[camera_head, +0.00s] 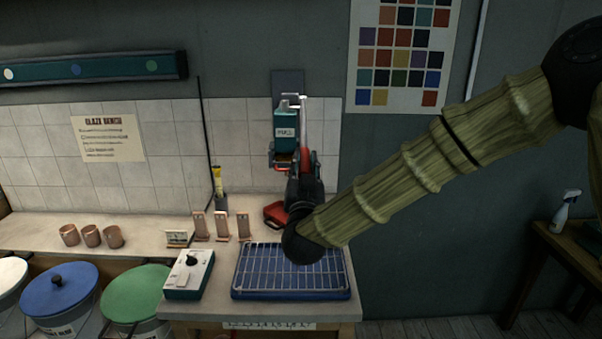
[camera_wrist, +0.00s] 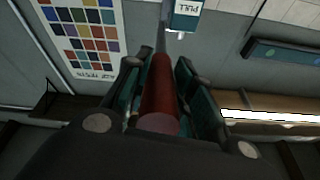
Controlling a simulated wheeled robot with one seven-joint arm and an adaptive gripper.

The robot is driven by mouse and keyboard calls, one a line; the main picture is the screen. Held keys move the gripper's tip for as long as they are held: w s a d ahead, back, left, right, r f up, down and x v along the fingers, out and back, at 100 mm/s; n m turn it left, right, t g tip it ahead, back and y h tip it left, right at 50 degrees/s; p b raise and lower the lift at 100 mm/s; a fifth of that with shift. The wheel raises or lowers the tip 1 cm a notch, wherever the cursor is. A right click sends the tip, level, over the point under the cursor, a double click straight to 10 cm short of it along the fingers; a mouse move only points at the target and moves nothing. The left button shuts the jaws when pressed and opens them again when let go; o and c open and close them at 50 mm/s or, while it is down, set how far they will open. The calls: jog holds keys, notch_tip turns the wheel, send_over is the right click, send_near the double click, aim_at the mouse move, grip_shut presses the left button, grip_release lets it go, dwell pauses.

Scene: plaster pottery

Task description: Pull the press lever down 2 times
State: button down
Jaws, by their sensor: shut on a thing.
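The press (camera_head: 287,130) is a teal wall-mounted body with a white label, above the back of the bench. Its label plate, reading PULL, shows at the top of the wrist view (camera_wrist: 187,10). The lever (camera_wrist: 160,95) has a dark red round grip that runs between my fingers, with a grey rod beyond it. In the head view a pale upright bar (camera_head: 304,120), apparently the lever's, stands beside the press body. My gripper (camera_head: 304,170) is shut on the lever grip, with a teal-padded finger on either side (camera_wrist: 163,80). My wrist hides the grip's lower part in the head view.
Below my wrist lies a blue tray with a wire rack (camera_head: 290,293). A control box with a black knob (camera_head: 190,272), small tile stands (camera_head: 222,226) and a red object (camera_head: 275,213) are nearby. Copper cups (camera_head: 91,236) stand left. Lidded buckets (camera_head: 60,288) stand in front.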

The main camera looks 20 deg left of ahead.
jog(key=w+a+f+t+b, duration=0.1)
jog(key=w+f+t+b, duration=0.2)
jog(key=f+b, duration=0.8)
jog(key=shift+w+t+y+b, duration=0.35)
jog(key=shift+w+b, duration=0.3)
jog(key=shift+b, duration=0.45)
jog(key=shift+a, duration=0.1)
jog(key=c, duration=1.2)
grip_release()
jog(key=shift+o, duration=0.2)
jog(key=v, duration=1.1)
jog(key=shift+s+f, duration=0.15)
jog(key=shift+s, duration=0.15)
